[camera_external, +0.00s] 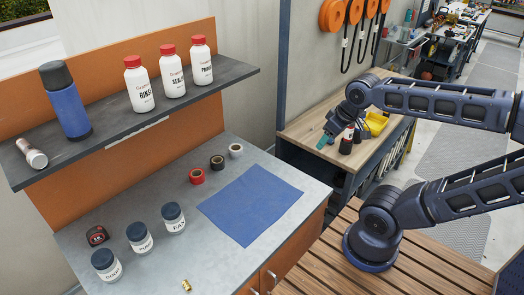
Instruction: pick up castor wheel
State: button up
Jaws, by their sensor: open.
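I cannot make out a castor wheel clearly in this view. My gripper (325,139) hangs at the end of my arm, in front of the wooden workbench (302,128) and to the right of the grey counter. Its fingers are small and dark with a teal part. It is open, and I see nothing held in it. It is well apart from the things on the counter and shelf. A small brass-coloured piece (186,286) lies at the counter's front edge; its kind is too small to tell.
The grey counter (120,200) holds a blue cloth (250,204), several tape rolls (217,162), dark-lidded jars (139,237) and a tape measure (97,236). The shelf (110,125) above bears white bottles (139,85), a blue flask (67,102) and a silver cylinder (32,154).

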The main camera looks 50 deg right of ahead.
jog(key=w+d+f+m+g+h, duration=0.1)
jog(key=w+d+f+m, duration=0.2)
jog(key=w+d+m, duration=1.25)
jog(key=w+d+f+g+h, duration=0.1)
jog(key=d+f, duration=0.4)
jog(key=d, duration=0.8)
jog(key=w+d+f+g+h, duration=0.1)
jog(key=w+d+f, duration=0.3)
jog(key=d, duration=1)
jog(key=w+d+f+m+g+h, duration=0.1)
jog(key=w+d+f, duration=0.2)
jog(key=d+f, duration=0.5)
jog(key=shift+w+d+f, duration=0.1)
jog(key=shift+d+f, duration=0.05)
jog(key=shift+d, duration=1.45)
jog(key=shift+w+d+f, duration=0.1)
jog(key=shift+d, duration=1.45)
jog(key=x, duration=0.5)
jog(key=shift+d+f, duration=0.1)
jog(key=shift+d, duration=0.1)
jog(key=shift+w+x, duration=0.15)
jog(key=shift+x, duration=1.25)
jog(key=shift+w+x, duration=0.2)
jog(key=shift+x, duration=1.15)
jog(key=shift+c, duration=0.2)
